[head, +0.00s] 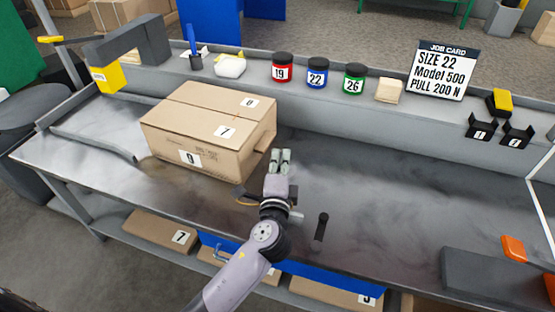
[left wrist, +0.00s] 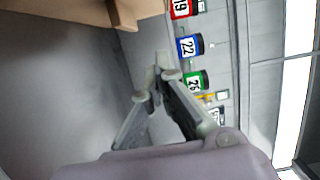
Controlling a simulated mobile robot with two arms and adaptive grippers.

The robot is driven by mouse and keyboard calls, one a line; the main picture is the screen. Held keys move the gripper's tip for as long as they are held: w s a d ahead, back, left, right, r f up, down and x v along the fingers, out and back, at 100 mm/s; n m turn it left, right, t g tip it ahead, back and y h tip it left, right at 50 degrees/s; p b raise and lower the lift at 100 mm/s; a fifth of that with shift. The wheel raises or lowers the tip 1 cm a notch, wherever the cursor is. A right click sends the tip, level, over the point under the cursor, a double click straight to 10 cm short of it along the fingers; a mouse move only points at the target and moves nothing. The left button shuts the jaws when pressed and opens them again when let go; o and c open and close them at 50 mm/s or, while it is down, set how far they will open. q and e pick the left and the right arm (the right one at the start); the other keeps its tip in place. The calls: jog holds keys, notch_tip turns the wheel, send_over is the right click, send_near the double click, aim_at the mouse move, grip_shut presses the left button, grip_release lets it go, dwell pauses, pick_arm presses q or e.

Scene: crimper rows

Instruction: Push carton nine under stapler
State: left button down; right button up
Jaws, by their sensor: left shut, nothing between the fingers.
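The brown carton (head: 195,125) sits on the metal bench at left of centre, with number labels on its top and front; the front one looks like 9. A small block (head: 263,143) sticks out of its right side. The stapler (head: 125,42), a grey arm with a yellow head (head: 106,77), stands at the bench's far left, beyond the carton. My left gripper (head: 280,157) is shut and empty, just right of the carton. In the left wrist view its fingertips (left wrist: 160,62) are together, apart from the carton (left wrist: 60,10) and its block (left wrist: 122,14). My right gripper is not in view.
A grey rail (head: 95,141) runs on the bench left of the carton. Red (head: 282,68), blue (head: 317,72) and green (head: 353,78) jars stand on the back ledge. The bench right of my gripper is mostly clear. A dark grey block (head: 485,275) is at front right.

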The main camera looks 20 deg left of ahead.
aim_at(268, 139)
pick_arm(q)
jog(key=w+a, duration=0.1)
jog(key=w, duration=0.1)
jog(key=w+a, duration=0.3)
jog(key=w, duration=0.1)
jog(key=shift+w+a, duration=0.1)
jog(key=shift+a, duration=0.55)
